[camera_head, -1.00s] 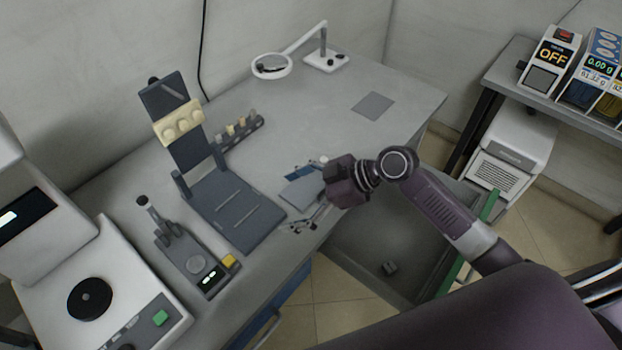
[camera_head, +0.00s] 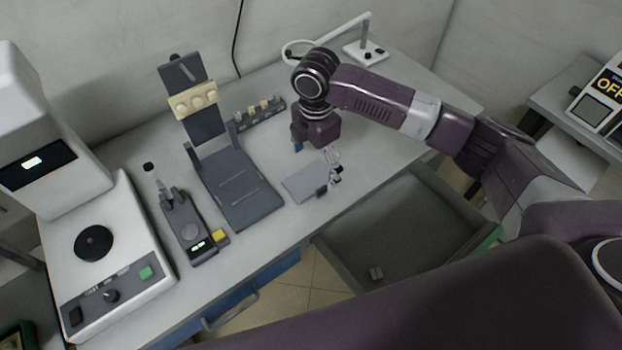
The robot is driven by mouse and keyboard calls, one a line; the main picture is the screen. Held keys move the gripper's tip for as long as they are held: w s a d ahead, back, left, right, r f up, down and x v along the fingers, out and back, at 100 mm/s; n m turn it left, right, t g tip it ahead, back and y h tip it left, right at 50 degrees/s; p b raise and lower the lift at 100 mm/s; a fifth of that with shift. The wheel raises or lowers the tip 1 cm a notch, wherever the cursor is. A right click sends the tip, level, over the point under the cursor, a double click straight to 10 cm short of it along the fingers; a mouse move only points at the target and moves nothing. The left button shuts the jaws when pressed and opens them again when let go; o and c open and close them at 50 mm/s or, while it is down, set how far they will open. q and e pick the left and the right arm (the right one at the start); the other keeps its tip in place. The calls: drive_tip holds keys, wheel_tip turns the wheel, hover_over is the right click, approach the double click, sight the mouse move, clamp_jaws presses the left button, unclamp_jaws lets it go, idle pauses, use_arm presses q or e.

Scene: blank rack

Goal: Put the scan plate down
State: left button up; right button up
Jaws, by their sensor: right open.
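A thin flat grey plate (camera_head: 302,183), which looks like the scan plate, lies on the worktop near its front edge, right of the dark stand. I cannot tell whether anything lies under it. My right gripper (camera_head: 334,166) is open just above and beside the plate's right edge, with its fingers pointing down toward the front. A small dark piece shows at the plate's right corner, and I cannot tell what it belongs to. My left gripper is not in view.
The dark stand (camera_head: 240,190) holds a cream three-bump piece (camera_head: 193,101). A small rack (camera_head: 260,113) stands behind. An open drawer (camera_head: 400,235) juts out below the worktop's front edge.

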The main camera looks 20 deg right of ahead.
sight(311, 181)
drive_tip(key=f, duration=0.2)
drive_tip(key=f+p, duration=0.1)
drive_tip(key=f, duration=0.3)
drive_tip(key=shift+w+a, duration=0.25)
drive_tip(key=shift+a, duration=0.15)
drive_tip(key=c, duration=1.5)
drive_tip(key=shift+o, duration=0.2)
drive_tip(key=shift+r, duration=0.1)
